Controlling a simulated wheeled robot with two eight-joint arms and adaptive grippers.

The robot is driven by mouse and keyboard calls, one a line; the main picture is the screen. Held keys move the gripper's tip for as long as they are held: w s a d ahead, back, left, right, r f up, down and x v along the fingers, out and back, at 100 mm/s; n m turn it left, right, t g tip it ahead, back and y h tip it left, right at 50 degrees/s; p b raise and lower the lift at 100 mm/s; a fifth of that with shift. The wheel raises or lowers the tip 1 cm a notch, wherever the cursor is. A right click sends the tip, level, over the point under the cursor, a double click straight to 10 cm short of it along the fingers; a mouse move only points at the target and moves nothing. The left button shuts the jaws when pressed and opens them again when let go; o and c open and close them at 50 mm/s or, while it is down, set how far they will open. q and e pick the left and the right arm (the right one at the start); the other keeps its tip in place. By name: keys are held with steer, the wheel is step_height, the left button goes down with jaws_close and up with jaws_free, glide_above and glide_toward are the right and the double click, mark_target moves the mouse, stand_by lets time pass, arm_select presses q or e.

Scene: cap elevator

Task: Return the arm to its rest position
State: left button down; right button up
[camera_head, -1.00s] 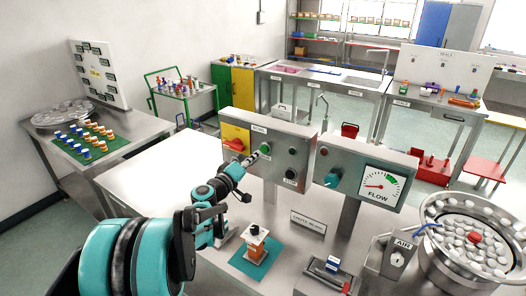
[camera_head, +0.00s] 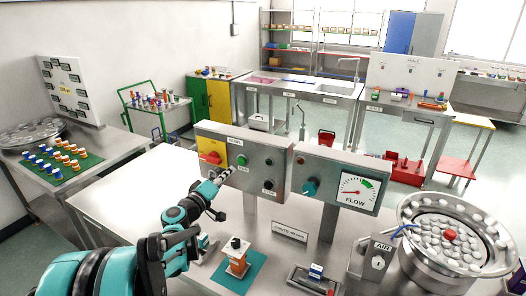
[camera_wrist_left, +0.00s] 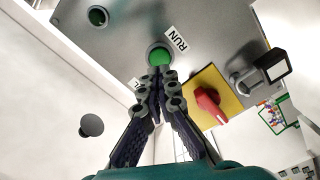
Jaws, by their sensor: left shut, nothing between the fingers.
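My left arm (camera_head: 172,225) reaches from the lower left toward a grey control panel (camera_head: 222,142). My left gripper (camera_head: 229,172) is shut and empty, its tips just below and left of the green button (camera_head: 241,160) in the head view. In the left wrist view the shut fingertips (camera_wrist_left: 160,73) point at the green RUN button (camera_wrist_left: 159,56) and sit right next to it. I cannot tell whether they touch it. A red switch on a yellow plate (camera_wrist_left: 208,103) lies to their right. My right gripper is not in view.
A gauge panel marked FLOW (camera_head: 318,179) stands to the right of the control panel. In front stand an orange and white stack on a green mat (camera_head: 236,283), a small fixture (camera_head: 312,283) and a round bowl of caps (camera_head: 412,247). The white table (camera_head: 130,200) is clear behind my arm.

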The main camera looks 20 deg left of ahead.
arm_select(q)
steer(key=s+d+f+m+g+h+b, duration=0.1)
steer(key=s+d+f+m+g+b, duration=0.25)
steer(key=d, duration=0.65)
steer(key=s+d+f+m+g+h, duration=0.25)
steer(key=s+d+f+m, duration=0.35)
steer(key=d, duration=0.5)
steer(key=s+f+m+g+y+b, duration=0.1)
steer(key=s+f+g+y, duration=0.1)
steer(key=s+f, duration=0.3)
steer(key=s+f+g+y+b, duration=0.1)
steer(key=s+f+g+y, duration=0.2)
steer(key=s, duration=1)
step_height(320, 180, down, 2)
steer(key=shift+d+f+m+b, duration=0.1)
steer(key=shift+d+m+b, duration=0.2)
steer(key=shift+d+m, duration=0.1)
steer(key=shift+s, duration=0.1)
